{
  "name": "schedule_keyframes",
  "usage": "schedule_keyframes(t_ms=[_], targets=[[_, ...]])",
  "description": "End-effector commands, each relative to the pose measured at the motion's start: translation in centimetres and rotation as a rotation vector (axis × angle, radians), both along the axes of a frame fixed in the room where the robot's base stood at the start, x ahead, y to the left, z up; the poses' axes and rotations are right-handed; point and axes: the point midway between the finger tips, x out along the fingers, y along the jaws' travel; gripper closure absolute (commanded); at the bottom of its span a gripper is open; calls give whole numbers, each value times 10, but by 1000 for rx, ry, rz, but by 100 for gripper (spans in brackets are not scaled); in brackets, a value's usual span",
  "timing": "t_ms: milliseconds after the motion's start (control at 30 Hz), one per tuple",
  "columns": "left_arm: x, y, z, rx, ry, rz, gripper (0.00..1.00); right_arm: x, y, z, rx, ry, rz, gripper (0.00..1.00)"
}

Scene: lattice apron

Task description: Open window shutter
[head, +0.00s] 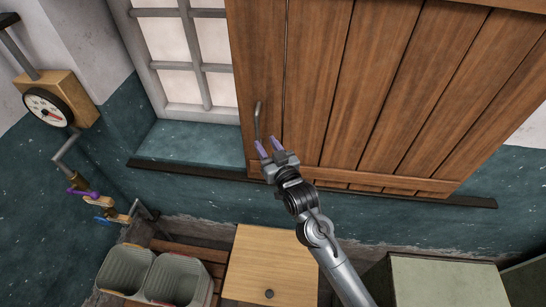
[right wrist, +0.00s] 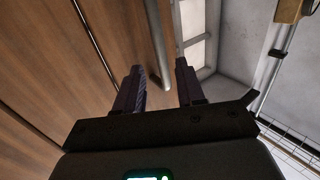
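The wooden window shutter (head: 335,90) covers the right part of the window (head: 185,50); the left panes show uncovered. A thin metal handle (head: 257,122) stands upright near the shutter's lower left edge. My right gripper (head: 269,149) is just below the handle, its two purple-tipped fingers apart. In the right wrist view the handle (right wrist: 157,45) comes down between the open fingers (right wrist: 160,85), closer to the left one; I cannot tell whether it touches. The shutter's planks (right wrist: 60,60) fill the left of that view. My left gripper is not in view.
A dark sill ledge (head: 190,172) runs beneath the window. A gauge (head: 48,108) and pipes with valves (head: 95,200) are on the left wall. Below stand grey bins (head: 178,280), a wooden cabinet (head: 270,262) and a grey-green box (head: 445,280).

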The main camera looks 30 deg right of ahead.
Motion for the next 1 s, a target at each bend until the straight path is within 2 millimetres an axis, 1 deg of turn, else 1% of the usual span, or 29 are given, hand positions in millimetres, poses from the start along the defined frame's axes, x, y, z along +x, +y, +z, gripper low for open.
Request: schedule_keyframes(t_ms=[33, 100, 300, 467, 833, 933, 1000], targets=[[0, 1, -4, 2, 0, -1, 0, -9, 0, -2, 0, -1, 0, 62], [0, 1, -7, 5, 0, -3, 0, -18, 1, -2, 0, -1, 0, 62], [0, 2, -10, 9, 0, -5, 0, -36, 3, -1, -1, 0, 1, 62], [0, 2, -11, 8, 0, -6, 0, -40, 3, 1, -1, -2, 1, 62], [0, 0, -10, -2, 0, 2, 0, -40, 3, 0, -1, 0, 1, 62], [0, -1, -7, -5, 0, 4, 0, -43, 3, -6, -1, 16, 0, 62], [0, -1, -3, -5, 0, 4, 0, -50, 2, -17, -5, 44, 1, 62]])
